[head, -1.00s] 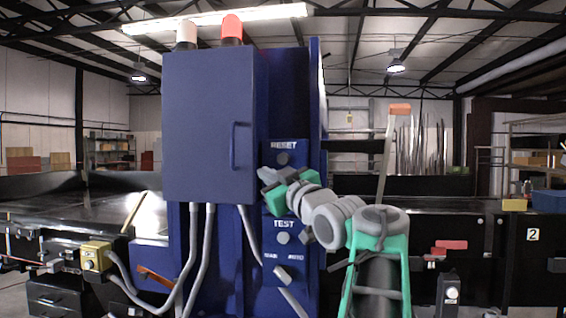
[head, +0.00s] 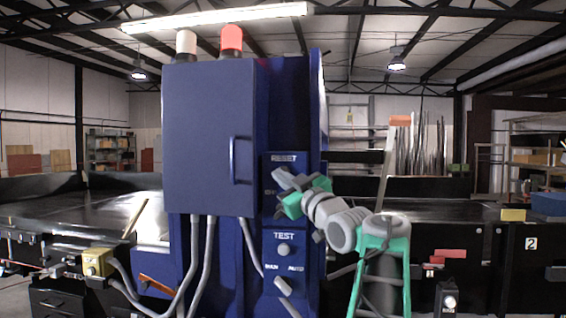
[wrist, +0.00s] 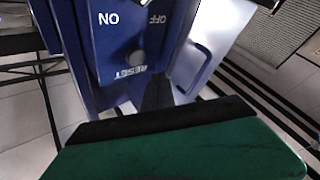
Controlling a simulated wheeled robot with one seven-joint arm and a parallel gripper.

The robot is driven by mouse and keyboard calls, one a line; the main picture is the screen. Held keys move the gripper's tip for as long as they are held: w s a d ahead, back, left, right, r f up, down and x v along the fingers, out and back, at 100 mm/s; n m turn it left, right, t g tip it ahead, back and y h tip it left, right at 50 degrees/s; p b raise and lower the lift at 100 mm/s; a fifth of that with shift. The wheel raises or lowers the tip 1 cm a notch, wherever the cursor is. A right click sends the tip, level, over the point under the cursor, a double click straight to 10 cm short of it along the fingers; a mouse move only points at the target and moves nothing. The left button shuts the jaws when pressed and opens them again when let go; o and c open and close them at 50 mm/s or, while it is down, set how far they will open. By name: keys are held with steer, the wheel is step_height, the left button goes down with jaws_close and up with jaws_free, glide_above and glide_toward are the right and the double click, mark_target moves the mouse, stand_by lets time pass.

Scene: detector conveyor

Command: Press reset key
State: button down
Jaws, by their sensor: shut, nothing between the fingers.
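The blue panel with the RESET label (head: 284,158) is on the right part of the machine's front. In the head view my gripper (head: 282,180) is in front of the panel, just below that label, and hides the reset key. In the wrist view the round dark reset key (wrist: 136,60) shows beside the upside-down RESET label (wrist: 131,72). My gripper is shut and empty. Touch between gripper and key does not show.
Below are the TEST button (head: 284,250) and a MAIN/AUTO selector (head: 284,286). A blue cabinet door (head: 208,135) with a protruding handle (head: 234,160) stands left of the panel. Grey conduits (head: 207,260) hang beneath it. Black conveyor (head: 80,212) runs at left.

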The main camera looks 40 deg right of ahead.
steer(key=shift+w+d+p, duration=0.35)
steer(key=shift+w+d, duration=0.5)
steer(key=shift+d, duration=0.2)
steer(key=shift+d, duration=0.1)
stand_by(1.2)
steer(key=shift+w+d, duration=0.2)
steer(key=shift+w, duration=0.05)
steer(key=shift+w+d+p, duration=0.3)
steer(key=shift+d, duration=0.15)
stand_by(0.8)
steer(key=shift+s+a, duration=0.1)
steer(key=shift+s+a+b, duration=0.45)
steer(key=shift+a+b, duration=0.2)
steer(key=shift+b, duration=0.4)
